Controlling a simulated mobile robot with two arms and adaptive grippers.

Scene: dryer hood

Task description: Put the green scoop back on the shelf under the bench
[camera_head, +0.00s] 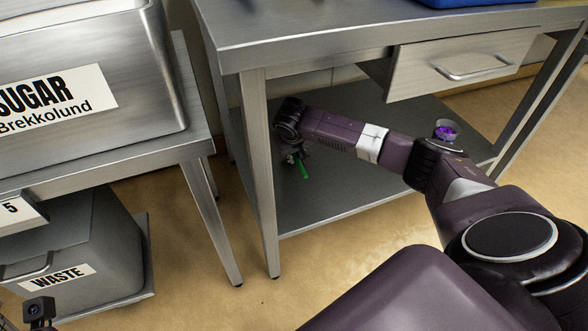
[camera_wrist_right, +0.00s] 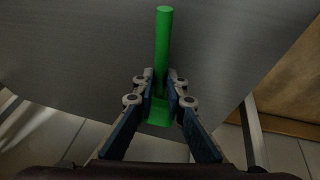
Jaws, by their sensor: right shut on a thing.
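The green scoop (camera_head: 303,169) is under the bench, above the lower steel shelf (camera_head: 340,195). My right gripper (camera_head: 294,154) is shut on it. In the right wrist view the scoop's straight handle (camera_wrist_right: 163,45) points away from me, over the grey shelf surface (camera_wrist_right: 80,45). The fingertips (camera_wrist_right: 160,92) close on both sides of the scoop near the handle's lower end, and a wider green part (camera_wrist_right: 160,116) shows between the fingers. I cannot tell whether the scoop touches the shelf. My left gripper is not in view.
The bench top (camera_head: 330,35) and an open drawer (camera_head: 465,65) lie above my right arm. A bench leg (camera_head: 262,180) stands left of the gripper. The shelf's front part is bare. A SUGAR bin (camera_head: 150,100) and a WASTE bin (camera_head: 105,240) stand at the left.

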